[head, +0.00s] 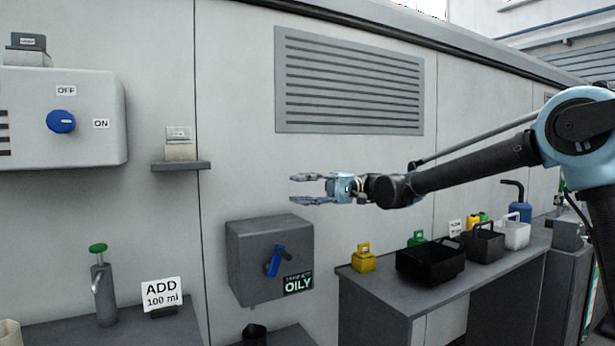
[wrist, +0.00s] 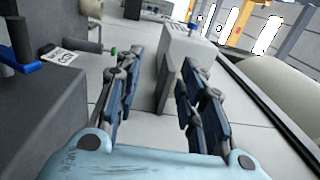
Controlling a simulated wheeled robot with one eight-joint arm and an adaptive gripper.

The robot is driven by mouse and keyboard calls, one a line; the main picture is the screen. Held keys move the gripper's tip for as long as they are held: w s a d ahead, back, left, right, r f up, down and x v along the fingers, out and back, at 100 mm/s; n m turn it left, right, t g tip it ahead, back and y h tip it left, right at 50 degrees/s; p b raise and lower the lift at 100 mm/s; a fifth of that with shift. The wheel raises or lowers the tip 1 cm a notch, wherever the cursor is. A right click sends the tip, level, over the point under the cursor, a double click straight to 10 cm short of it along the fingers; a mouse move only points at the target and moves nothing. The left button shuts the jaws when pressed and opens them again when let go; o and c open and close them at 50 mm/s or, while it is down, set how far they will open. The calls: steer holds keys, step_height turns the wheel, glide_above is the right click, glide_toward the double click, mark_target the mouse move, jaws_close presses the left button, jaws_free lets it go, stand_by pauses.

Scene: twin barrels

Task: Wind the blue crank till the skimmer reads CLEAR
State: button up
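The skimmer (head: 252,262) is a dark grey box on the wall in the middle of the head view. Its blue crank (head: 276,260) sits on the front face, tilted, and a small sign at its lower right reads OILY (head: 299,284). In the wrist view the blue crank (wrist: 22,50) shows at the upper left edge, beside the grey box (wrist: 55,120). My gripper (head: 296,189) is open and empty, above and slightly right of the box, apart from it. It points left along the wall. Its fingers (wrist: 155,92) are spread wide in the wrist view.
At left are a grey pump (head: 104,290), an ADD 100 ml card (head: 161,293), a small shelf (head: 181,166) and a box with a blue knob (head: 61,121). The space before the crank looks clear.

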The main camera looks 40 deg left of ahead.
steer(key=shift+w+r, duration=0.15)
steer(key=shift+r, duration=1.9)
